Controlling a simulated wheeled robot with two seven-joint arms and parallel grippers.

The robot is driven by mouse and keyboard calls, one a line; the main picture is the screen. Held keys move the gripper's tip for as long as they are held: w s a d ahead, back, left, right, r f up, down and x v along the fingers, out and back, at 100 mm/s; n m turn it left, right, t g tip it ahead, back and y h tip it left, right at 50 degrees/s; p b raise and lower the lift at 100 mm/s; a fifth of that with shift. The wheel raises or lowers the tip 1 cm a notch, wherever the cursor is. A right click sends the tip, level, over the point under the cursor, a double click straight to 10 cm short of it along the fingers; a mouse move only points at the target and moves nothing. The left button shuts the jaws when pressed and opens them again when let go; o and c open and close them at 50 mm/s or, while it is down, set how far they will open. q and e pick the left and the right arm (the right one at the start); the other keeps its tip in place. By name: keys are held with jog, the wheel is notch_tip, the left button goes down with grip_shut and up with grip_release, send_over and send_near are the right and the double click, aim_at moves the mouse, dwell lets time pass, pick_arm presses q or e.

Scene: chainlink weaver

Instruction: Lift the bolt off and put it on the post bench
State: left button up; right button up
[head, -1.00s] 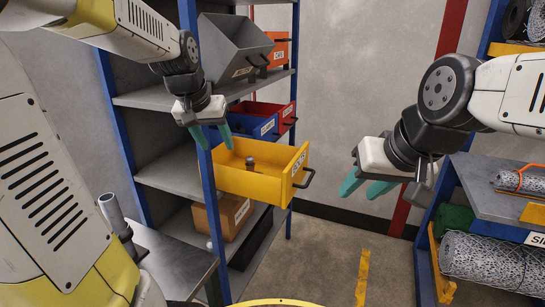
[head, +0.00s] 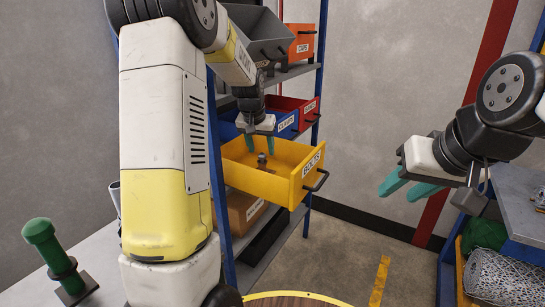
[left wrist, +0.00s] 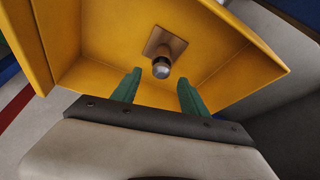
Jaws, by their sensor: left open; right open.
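The bolt (head: 262,158) is a small grey metal piece inside the open yellow drawer marked BOLTS (head: 258,180). In the left wrist view the bolt (left wrist: 161,68) shows a round metal end over a brown square plate (left wrist: 166,46), between and beyond my fingertips. My left gripper (head: 259,147) is open and empty over the drawer, fingers pointing down, apart from the bolt. My right gripper (head: 408,189) is open and empty to the right of the drawer. A grey bench (head: 95,250) at lower left bears a green post (head: 45,243); my left arm hides part of it.
Shelves beside the drawer hold a blue bin (head: 285,124), a red bin (head: 306,108), an orange bin (head: 303,44) and a grey bin (head: 262,30). A cardboard box (head: 243,208) sits below. Another rack with mesh rolls (head: 500,278) stands at right. Floor between is open.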

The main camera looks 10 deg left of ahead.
pick_arm(q)
jog(key=shift+x, duration=1.05)
jog(key=shift+c, duration=0.2)
grip_shut()
